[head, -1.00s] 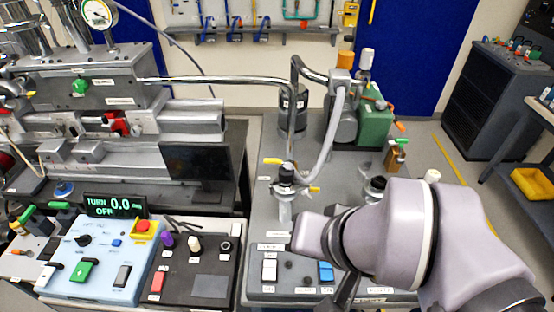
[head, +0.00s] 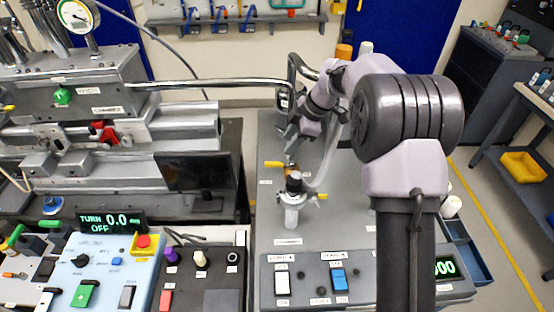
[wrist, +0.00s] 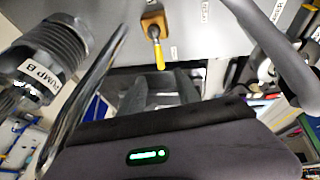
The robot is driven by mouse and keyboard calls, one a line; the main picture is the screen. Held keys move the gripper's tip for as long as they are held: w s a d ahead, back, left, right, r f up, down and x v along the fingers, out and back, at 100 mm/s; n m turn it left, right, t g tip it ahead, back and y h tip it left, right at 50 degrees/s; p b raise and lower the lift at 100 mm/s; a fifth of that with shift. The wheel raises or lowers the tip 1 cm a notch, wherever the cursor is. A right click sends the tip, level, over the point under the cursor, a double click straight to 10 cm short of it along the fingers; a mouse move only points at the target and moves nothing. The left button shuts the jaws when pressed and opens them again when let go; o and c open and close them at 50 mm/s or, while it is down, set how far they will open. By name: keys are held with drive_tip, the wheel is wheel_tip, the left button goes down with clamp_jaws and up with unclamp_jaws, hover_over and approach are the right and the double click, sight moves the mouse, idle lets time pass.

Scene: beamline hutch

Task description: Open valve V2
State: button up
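A small valve with a brass body (wrist: 152,20) and a yellow lever (wrist: 158,54) is at the top middle of the wrist view. The lever points toward my gripper's fingers. In the head view this lever (head: 273,164) seems to be the one pointing left, behind a clear-bowled unit (head: 292,200). Another yellow handle (head: 323,196) sits at that unit's right side. I cannot read which valve is V2. My gripper (wrist: 160,92) has its two dark fingers apart with nothing between them, short of the lever tip. In the head view my gripper (head: 287,136) is above and behind the lever.
A bent metal pipe (head: 220,84) and a grey hose (head: 328,165) run close to my gripper. A ribbed cylinder labelled PUMP B (wrist: 52,58) stands at the left of the wrist view. Switch panels (head: 310,280) line the bench front.

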sight(273, 162)
drive_tip(key=b+x, duration=0.2)
drive_tip(key=x, duration=0.9)
clamp_jaws()
idle(0.9)
